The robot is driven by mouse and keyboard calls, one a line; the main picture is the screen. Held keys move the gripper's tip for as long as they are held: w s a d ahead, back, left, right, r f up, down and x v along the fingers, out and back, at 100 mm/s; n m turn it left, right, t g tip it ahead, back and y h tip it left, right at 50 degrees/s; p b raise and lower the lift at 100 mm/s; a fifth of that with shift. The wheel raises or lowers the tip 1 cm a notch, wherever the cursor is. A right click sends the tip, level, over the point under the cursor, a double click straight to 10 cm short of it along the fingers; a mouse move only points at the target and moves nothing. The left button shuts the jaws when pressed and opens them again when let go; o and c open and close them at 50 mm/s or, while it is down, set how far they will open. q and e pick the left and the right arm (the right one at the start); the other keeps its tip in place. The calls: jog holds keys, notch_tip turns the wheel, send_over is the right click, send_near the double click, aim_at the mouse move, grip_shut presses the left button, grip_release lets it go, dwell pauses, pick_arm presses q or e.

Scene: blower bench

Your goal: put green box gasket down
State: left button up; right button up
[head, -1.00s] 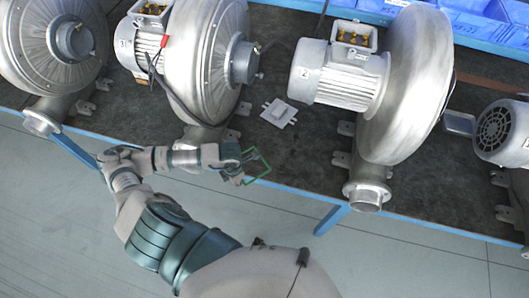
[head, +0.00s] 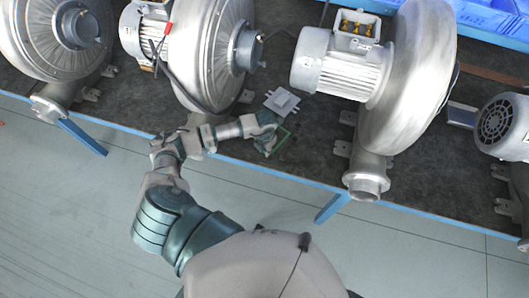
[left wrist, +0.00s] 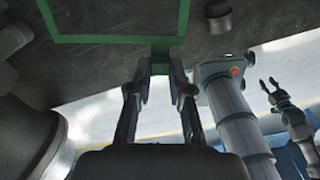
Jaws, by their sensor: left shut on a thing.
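The green box gasket (head: 283,138) is a thin green rectangular frame over the dark bench top, close to the bench's front edge. My left gripper (head: 268,143) is shut on it, at its near side. In the left wrist view the gasket (left wrist: 105,39) spans the top, and its short tab sits between the fingertips (left wrist: 161,76). Whether the gasket touches the bench is hard to tell. My right gripper (left wrist: 273,88) shows only in the left wrist view, apart from the gasket, with its fingers spread and empty.
A pale square cover plate (head: 282,101) lies on the bench (head: 310,140) just beyond the gasket. Blowers stand to the left (head: 212,60) and right (head: 410,75) of it. Dark bench surface is bare to the gasket's right. Blue bins (head: 490,15) line the back.

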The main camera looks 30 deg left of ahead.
pick_arm(q)
jog(key=shift+d+f, duration=0.15)
jog(key=shift+f, duration=0.15)
notch_tip(320, 180, down, 3)
jog(key=shift+r, duration=0.1)
jog(key=o, duration=0.8)
jog(key=shift+a, duration=0.3)
jog(key=shift+d, duration=0.1)
notch_tip(320, 180, up, 12)
jog(key=shift+f, duration=0.1)
pick_arm(e)
jog(key=shift+s+d+f, duration=0.1)
jog(key=shift+d+f, duration=0.1)
jog(key=shift+d, duration=0.35)
